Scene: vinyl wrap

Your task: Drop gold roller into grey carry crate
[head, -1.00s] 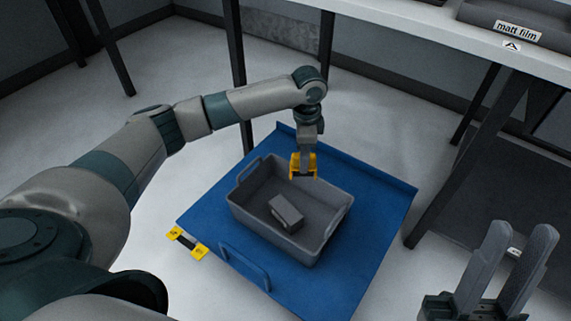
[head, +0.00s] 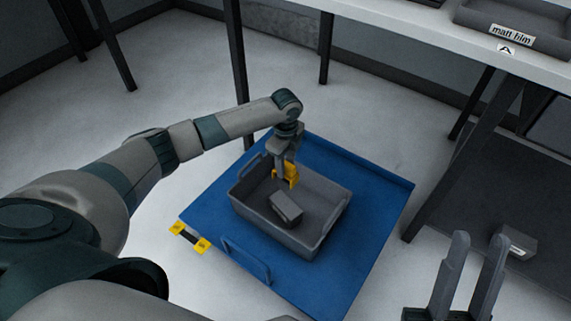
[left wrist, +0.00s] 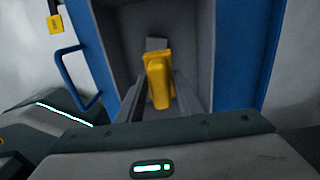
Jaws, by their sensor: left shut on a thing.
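The grey carry crate (head: 338,218) sits on the blue platform in the middle of the head view. My left gripper (head: 287,166) points down inside the far part of the crate opening, shut on the gold roller (head: 292,175). In the left wrist view the gold roller (left wrist: 158,82) lies between the two fingers, with the crate's grey walls around it. The crate floor under the roller is partly hidden, so I cannot tell whether it touches. My right gripper (head: 474,250) points up at the lower right, its fingers apart and empty.
A dark grey block (head: 286,208) lies in the crate, close to the roller. The blue platform (head: 375,215) has a handle (head: 246,262) at its front. A table with a "matt film" tray (head: 511,36) stands at the back right. A labelled box (head: 514,244) is below it.

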